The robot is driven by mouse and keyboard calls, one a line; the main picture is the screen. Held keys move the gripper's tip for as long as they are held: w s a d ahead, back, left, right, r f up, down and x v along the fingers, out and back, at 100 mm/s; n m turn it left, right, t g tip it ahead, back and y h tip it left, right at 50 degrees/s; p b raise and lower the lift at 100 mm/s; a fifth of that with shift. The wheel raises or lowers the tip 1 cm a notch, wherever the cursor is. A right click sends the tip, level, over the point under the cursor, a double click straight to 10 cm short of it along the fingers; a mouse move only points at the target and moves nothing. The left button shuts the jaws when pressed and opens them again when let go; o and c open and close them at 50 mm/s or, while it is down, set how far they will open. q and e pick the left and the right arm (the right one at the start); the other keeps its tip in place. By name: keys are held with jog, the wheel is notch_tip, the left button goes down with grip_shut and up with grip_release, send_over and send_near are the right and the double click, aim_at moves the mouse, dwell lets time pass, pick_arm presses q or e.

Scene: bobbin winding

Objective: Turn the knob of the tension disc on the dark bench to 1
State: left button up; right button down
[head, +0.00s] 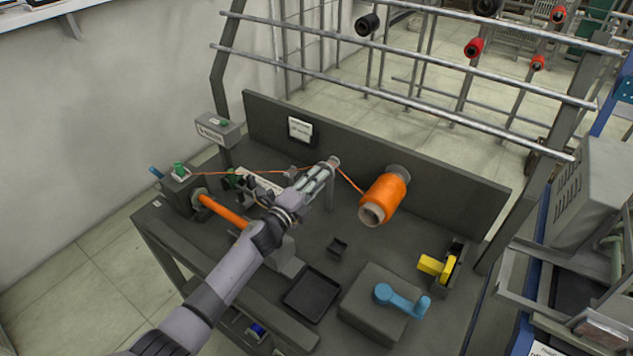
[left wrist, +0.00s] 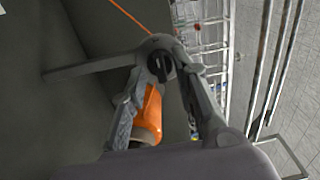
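The tension disc (head: 333,161) is a small grey disc on top of a grey post on the dark bench (head: 400,218). In the left wrist view its round black knob (left wrist: 161,66) faces the camera, with a pale pointer mark on it. The setting it points to cannot be read. My left gripper (head: 325,168) reaches to the disc from the lower left. In the left wrist view its fingers stand apart on either side of the knob, seemingly without gripping it. My right gripper is not in view.
A black tray (head: 312,293), blue crank (head: 401,298) and yellow pieces (head: 437,266) occupy the front and right.

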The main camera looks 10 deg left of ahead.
pick_arm(q)
jog(key=v, duration=1.2)
dwell(0.5)
